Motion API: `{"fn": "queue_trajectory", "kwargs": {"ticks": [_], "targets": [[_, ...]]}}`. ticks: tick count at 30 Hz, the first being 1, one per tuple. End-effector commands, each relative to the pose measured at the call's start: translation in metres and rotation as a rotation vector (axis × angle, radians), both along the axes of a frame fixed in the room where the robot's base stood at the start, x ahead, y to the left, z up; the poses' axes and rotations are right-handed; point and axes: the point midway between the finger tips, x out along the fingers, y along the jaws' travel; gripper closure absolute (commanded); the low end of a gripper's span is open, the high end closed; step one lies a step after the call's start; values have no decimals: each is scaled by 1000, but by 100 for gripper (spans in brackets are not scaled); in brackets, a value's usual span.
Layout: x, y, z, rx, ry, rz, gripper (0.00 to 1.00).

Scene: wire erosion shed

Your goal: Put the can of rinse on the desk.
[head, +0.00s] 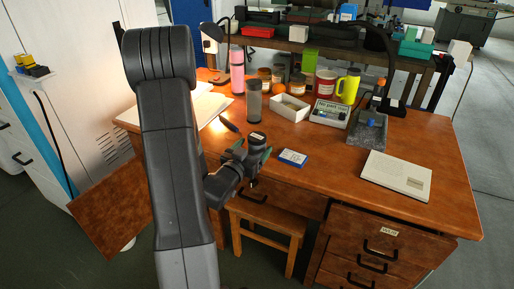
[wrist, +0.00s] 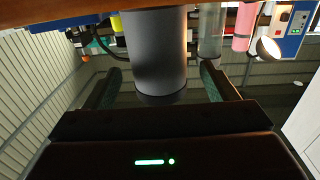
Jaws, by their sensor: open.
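A dark grey can (wrist: 158,50), probably the can of rinse, is large and close in the wrist view, which is upside down. It appears to stand upright on the wooden desk (head: 330,160), its base meeting the desk surface. In the head view a small dark top with a pale label (head: 258,136) seems to be this can, near the front edge. My gripper (head: 254,148) is there, and its fingers also show in the wrist view (wrist: 159,78). They are open, one on each side of the can, with gaps visible. The can's lower part is hidden in the head view.
A grey bottle (head: 254,103) and a pink bottle (head: 237,72) stand behind. A blue card (head: 292,158) and keyboard-like device (head: 396,176) lie at front. A stool (head: 268,212) stands below.

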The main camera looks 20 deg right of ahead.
Motion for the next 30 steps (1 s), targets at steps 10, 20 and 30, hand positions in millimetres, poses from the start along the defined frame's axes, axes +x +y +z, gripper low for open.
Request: {"fn": "queue_trajectory", "kwargs": {"ticks": [10,20,30], "targets": [[27,-35,1,0,0,-1,21],[28,-36,0,0,0,0,38],[28,-36,1,-1,-1,0,80]]}}
